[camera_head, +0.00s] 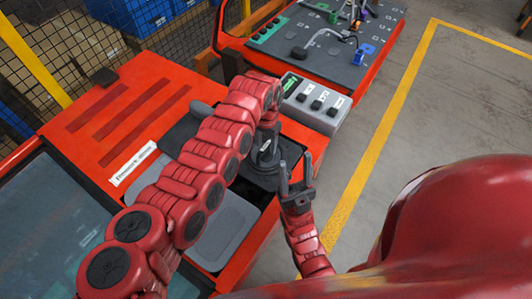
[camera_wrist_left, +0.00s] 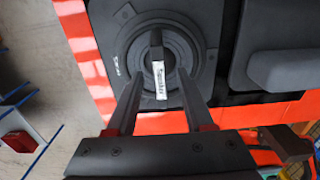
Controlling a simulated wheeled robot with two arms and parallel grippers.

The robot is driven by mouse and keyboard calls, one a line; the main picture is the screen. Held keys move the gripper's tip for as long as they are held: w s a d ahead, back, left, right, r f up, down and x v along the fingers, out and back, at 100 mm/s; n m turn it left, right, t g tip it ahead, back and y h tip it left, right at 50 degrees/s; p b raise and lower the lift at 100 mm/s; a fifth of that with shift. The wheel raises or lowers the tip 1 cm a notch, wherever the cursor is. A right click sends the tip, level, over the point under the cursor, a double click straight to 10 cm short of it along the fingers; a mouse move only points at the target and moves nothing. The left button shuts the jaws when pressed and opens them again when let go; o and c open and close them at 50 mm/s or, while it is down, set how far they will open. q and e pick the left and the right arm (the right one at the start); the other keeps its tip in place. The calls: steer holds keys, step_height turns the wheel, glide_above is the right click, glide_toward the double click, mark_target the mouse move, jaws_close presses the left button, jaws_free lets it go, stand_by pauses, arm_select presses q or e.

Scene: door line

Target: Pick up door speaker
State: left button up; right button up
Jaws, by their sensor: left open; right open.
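The door speaker (camera_wrist_left: 190,32) is a black square panel with a round ringed cone and a raised central grip with a white label. In the head view the speaker (camera_head: 258,178) lies in a recess of the red cart, partly hidden by my left arm. My left gripper (camera_wrist_left: 160,78) is open, with its two fingers on either side of the labelled grip. Whether they touch it is unclear. In the head view my left gripper (camera_head: 267,143) is just above the speaker. My right gripper (camera_head: 296,170) is open and empty, beside the speaker on the right.
The red cart (camera_head: 150,85) has a white label strip (camera_head: 135,163) and a grey pad (camera_head: 225,232) near the speaker. A second red cart with a grey board (camera_head: 335,55) of small parts stands behind. Shelves with blue crates (camera_head: 130,15) are behind mesh. Floor at right is clear.

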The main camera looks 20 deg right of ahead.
arm_select(q)
steer(key=shift+f, duration=0.6)
jaws_close()
stand_by(0.9)
